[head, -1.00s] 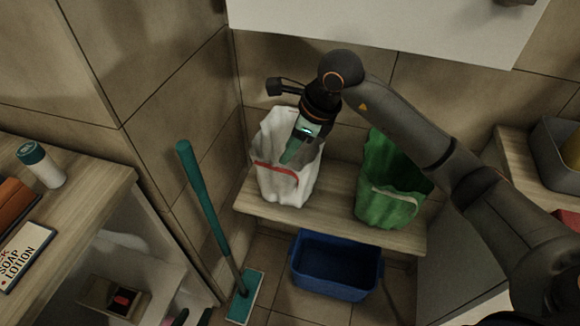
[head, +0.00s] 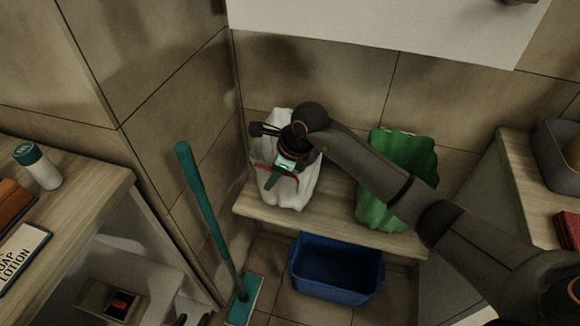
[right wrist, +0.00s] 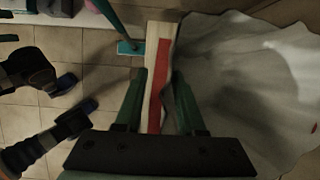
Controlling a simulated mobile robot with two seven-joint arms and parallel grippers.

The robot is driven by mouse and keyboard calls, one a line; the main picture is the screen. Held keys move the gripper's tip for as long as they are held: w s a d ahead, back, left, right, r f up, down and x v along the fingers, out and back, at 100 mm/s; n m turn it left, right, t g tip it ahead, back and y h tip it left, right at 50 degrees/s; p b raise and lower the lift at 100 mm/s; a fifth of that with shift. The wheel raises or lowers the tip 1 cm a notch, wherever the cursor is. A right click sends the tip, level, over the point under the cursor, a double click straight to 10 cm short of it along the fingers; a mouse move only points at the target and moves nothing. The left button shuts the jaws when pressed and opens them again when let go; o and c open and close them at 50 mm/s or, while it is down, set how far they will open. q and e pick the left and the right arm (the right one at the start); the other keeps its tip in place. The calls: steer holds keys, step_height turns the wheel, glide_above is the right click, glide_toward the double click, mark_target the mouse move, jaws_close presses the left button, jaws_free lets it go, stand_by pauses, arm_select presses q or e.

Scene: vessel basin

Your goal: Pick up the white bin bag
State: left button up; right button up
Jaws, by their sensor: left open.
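The white bin bag (head: 288,190) stands on the wooden shelf, in the back left corner, with a red band across its upper front. In the right wrist view its pale sheet (right wrist: 250,80) fills the right side. My right gripper (head: 273,182) is at the bag's upper front, by the red band. In the right wrist view the right gripper's green fingers (right wrist: 158,95) are apart, with the red band (right wrist: 163,85) between them; neither finger clearly presses on it.
A green bag (head: 385,195) stands on the same shelf (head: 330,225), partly behind my right arm. A blue tub (head: 335,270) is below. A teal-handled mop (head: 203,205) leans left of the shelf. A left counter (head: 85,190) holds a bottle (head: 38,167).

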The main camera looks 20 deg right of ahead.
steer(key=shift+f, duration=0.25)
stand_by(0.4)
steer(key=shift+c, duration=0.3)
jaws_close()
stand_by(1.1)
